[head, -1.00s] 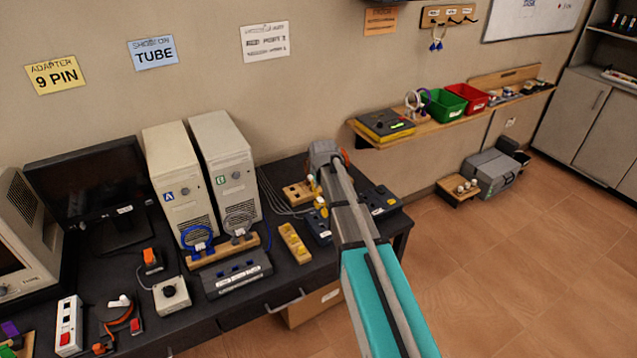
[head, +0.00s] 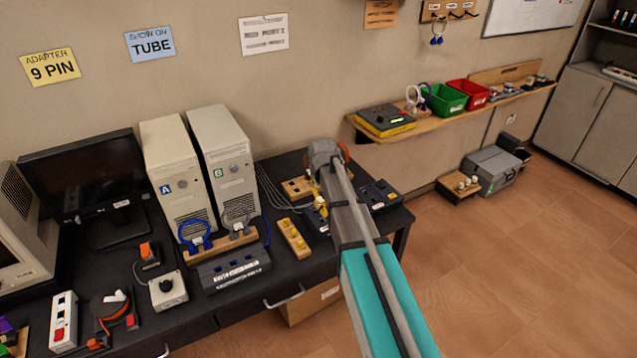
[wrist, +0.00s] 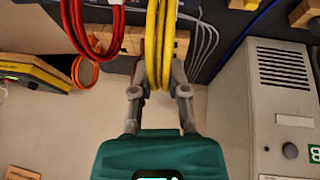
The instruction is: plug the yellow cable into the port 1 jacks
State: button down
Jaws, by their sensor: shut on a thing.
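The yellow cable (wrist: 161,40) is a looped bundle in the wrist view. My gripper (wrist: 160,88) is shut on its lower end, one finger on each side. In the head view my arm hides most of the gripper, and a bit of yellow (head: 321,206) shows beside it over the table's right part. A wall sign (head: 263,35) seems to read "PORT 1". I cannot tell which jacks are port 1. A dark box with sockets (head: 235,268) stands on the table front, and another dark device (head: 380,195) lies right of my arm.
A red cable loop (wrist: 92,30) hangs close left of the yellow one, by a wooden rack (wrist: 120,42). Grey cables (wrist: 205,40) run to its right. Tower B (wrist: 275,110) stands at right in the wrist view. Tower A (head: 178,175) is further left in the head view.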

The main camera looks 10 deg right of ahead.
dwell(1.3)
jog(key=shift+f+y+b, duration=0.3)
jog(key=shift+f+b, duration=0.7)
jog(key=shift+f, duration=0.05)
dwell(2.7)
dwell(0.4)
jog(key=c, duration=0.5)
grip_release()
jog(key=shift+c, duration=0.2)
jog(key=o, duration=0.5)
jog(key=shift+o, duration=0.2)
jog(key=shift+r, duration=0.15)
jog(key=p+v, duration=0.7)
dwell(0.6)
